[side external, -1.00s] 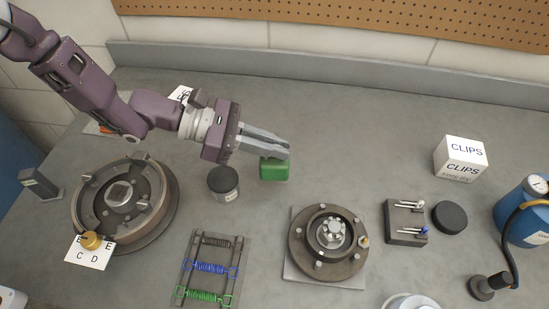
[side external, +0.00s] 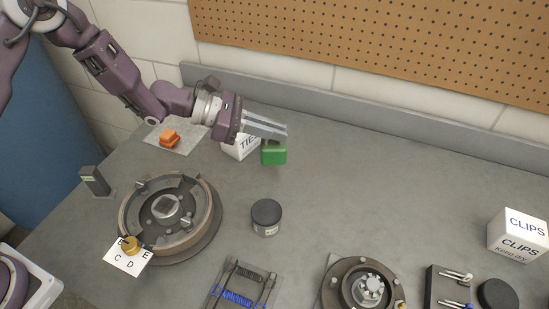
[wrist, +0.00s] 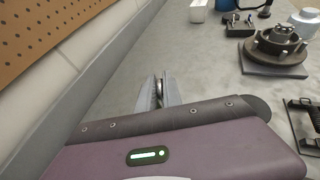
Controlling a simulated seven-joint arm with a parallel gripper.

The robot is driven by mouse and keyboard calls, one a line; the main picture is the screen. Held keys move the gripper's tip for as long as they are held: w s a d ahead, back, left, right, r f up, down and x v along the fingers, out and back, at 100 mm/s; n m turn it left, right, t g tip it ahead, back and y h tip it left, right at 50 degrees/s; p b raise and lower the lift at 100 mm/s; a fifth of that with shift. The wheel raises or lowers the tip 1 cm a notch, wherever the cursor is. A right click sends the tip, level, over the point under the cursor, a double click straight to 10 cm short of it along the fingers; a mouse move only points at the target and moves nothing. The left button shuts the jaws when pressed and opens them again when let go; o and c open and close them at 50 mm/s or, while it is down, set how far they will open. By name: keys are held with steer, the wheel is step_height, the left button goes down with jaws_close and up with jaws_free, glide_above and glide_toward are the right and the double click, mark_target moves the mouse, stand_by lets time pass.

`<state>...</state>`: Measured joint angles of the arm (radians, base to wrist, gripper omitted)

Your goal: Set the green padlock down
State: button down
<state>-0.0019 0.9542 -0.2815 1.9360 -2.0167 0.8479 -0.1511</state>
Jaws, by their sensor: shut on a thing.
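The green padlock (side external: 273,153) hangs from my gripper (side external: 284,133) in the side external view, its green body below the fingertips. My gripper is shut on it, apparently by the shackle. The padlock appears held above the grey bench, in front of and right of the white TIES box; its exact height is hard to tell. In the wrist view my gripper's fingers (wrist: 162,90) close around a small greyish metal part, and the green body is hidden.
A dark jar (side external: 266,217), brake drum (side external: 168,215), hub (side external: 368,287), spring rack (side external: 240,287) and white CLIPS box (side external: 518,236) stand around. An orange object (side external: 169,138) lies on a pale sheet. Bench right of the padlock is clear.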

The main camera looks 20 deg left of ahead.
mark_target(274, 149)
step_height(274, 149, down, 5)
steer(key=shift+f, duration=0.15)
steer(key=shift+f, duration=0.15)
steer(key=c, duration=1.5)
jaws_free()
